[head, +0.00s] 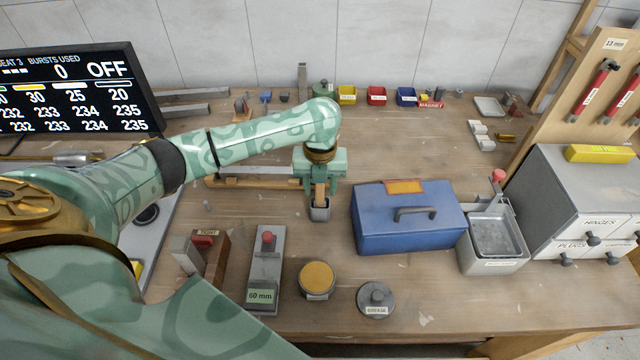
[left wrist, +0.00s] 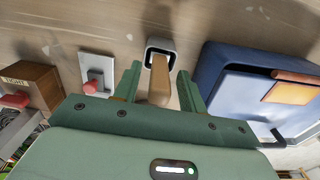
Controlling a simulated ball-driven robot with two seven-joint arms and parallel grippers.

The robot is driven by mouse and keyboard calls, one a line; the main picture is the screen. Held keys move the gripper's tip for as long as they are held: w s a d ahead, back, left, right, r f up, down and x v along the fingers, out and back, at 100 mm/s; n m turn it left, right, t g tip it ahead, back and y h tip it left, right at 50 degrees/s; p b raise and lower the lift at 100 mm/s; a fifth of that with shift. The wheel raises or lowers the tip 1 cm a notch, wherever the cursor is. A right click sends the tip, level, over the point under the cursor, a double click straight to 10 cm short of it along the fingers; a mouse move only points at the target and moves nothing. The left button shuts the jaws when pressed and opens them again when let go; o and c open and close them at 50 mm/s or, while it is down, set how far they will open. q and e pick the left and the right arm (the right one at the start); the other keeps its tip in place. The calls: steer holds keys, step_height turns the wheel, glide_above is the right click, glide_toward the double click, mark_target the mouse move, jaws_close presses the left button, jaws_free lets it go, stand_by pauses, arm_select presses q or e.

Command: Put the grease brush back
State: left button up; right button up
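The grease brush shows as a wooden handle (head: 320,191) standing upright in a small grey square cup (head: 320,212) on the bench; its bristles are hidden. My left gripper (head: 321,185) is above the cup, pointing down around the handle. In the left wrist view the handle (left wrist: 161,78) lies between the two fingers (left wrist: 160,88), with a narrow gap on each side, so the gripper looks open. The cup's dark mouth (left wrist: 160,48) is just beyond the fingertips. A grey lid marked GREASE (head: 376,300) and a round tin with a yellow-orange top (head: 317,278) are nearer the front. My right gripper is out of view.
A blue toolbox (head: 408,228) stands close right of the cup. A grey block marked 60 mm (head: 266,270) and a wooden block marked TIGHT (head: 213,260) are at front left. A grey metal tray (head: 494,250) and drawer cabinet (head: 585,205) are at right.

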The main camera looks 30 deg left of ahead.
arm_select(q)
step_height(320, 180, up, 12)
steer(key=p, duration=0.4)
steer(key=shift+r, duration=0.2)
